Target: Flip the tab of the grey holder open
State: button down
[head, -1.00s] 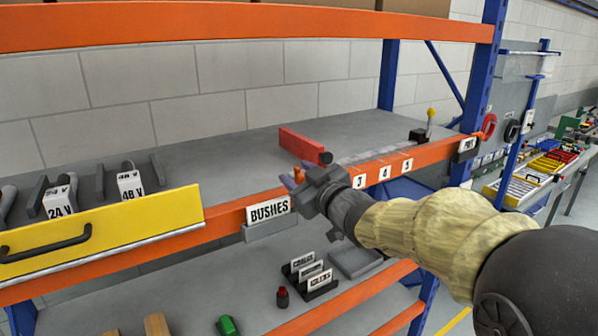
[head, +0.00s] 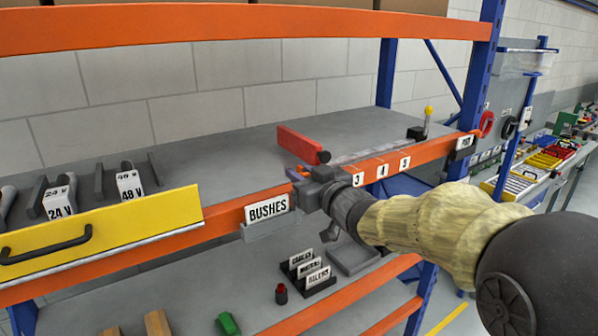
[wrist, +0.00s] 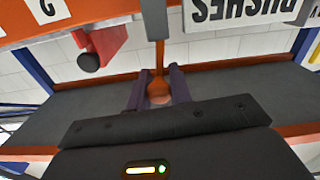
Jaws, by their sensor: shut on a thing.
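The grey holder (head: 262,230) hangs on the orange shelf edge and carries the white BUSHES card (head: 267,209). The card shows upside down in the wrist view (wrist: 243,10). My gripper (head: 300,173) is at the shelf edge, just right of the card. In the wrist view its dark purple fingers (wrist: 159,92) are closed around the rounded end of a slim orange tab (wrist: 158,55). The tab runs toward the top of that view.
A red block with a black knob (head: 298,144) stands on the shelf just behind my gripper. Number cards (head: 382,171) line the shelf edge to the right. A yellow drawer front (head: 100,232) is at left. Card racks (head: 308,275) sit on the lower shelf.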

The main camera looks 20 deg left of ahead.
jog(key=c, duration=1.3)
grip_release()
jog(key=shift+o, duration=0.2)
jog(key=b+v, duration=0.5)
jog(key=v, duration=1.2)
jog(key=shift+d, duration=0.2)
jog(key=shift+s, duration=0.1)
